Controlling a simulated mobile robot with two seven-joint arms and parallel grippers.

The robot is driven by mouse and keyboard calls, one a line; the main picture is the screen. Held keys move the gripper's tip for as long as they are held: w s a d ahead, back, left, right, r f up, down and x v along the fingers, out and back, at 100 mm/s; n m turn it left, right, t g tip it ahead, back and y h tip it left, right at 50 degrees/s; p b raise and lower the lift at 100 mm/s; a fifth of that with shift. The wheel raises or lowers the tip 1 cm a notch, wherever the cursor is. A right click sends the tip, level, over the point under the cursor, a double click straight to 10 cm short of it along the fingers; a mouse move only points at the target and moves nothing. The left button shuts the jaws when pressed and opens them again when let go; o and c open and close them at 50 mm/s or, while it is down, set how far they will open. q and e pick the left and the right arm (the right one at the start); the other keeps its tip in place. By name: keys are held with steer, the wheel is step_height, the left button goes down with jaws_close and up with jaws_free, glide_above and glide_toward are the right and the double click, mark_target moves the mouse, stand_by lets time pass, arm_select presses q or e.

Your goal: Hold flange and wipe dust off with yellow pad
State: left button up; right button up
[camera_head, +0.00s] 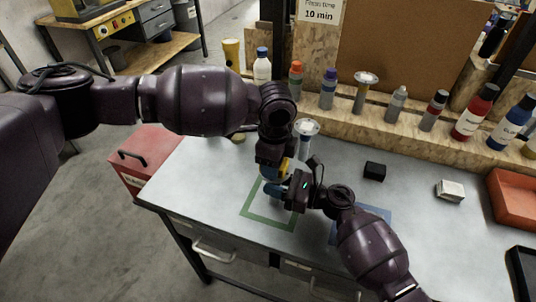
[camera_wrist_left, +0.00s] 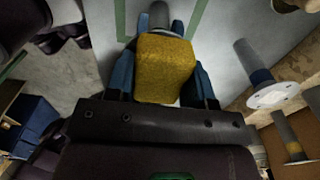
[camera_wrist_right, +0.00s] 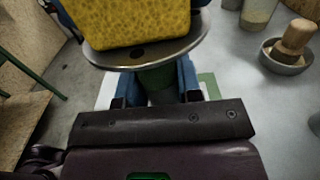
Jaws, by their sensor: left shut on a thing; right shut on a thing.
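My left gripper (camera_wrist_left: 165,85) is shut on the yellow pad (camera_wrist_left: 165,68), which sits between its blue fingers. The pad also shows in the right wrist view (camera_wrist_right: 130,20) and, partly hidden, in the head view (camera_head: 284,165). My right gripper (camera_wrist_right: 155,82) is shut on the flange, by the stem below its metal disc (camera_wrist_right: 185,50). The pad is over the disc and appears to touch it; it hides much of the disc's face, so dust there cannot be judged. In the head view both grippers meet above the green-outlined square (camera_head: 257,218).
Another flange (camera_head: 307,128) stands at the table's back, and one (camera_head: 366,80) on the wooden shelf among several bottles. A black block (camera_head: 375,171), a pale box (camera_head: 450,190) and an orange bin (camera_head: 515,200) lie to the right. A brush stands in a bowl (camera_wrist_right: 285,62).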

arm_select(q)
steer(key=shift+s+d, duration=0.3)
steer(key=shift+d, duration=0.45)
steer(key=shift+s+d, duration=0.1)
steer(key=shift+d, duration=0.3)
steer(key=shift+w+a+f, duration=0.1)
steer(key=shift+w+a, duration=0.1)
steer(key=shift+a, duration=0.45)
steer(key=shift+w+a+r, duration=0.1)
steer(key=shift+w+a, duration=0.15)
steer(key=shift+a, duration=0.4)
steer(key=shift+w+a+f, duration=0.1)
steer(key=shift+w+a, duration=0.1)
steer(key=shift+a, duration=0.45)
steer(key=shift+r, duration=4.2)
arm_select(e)
steer(key=o, duration=1.1)
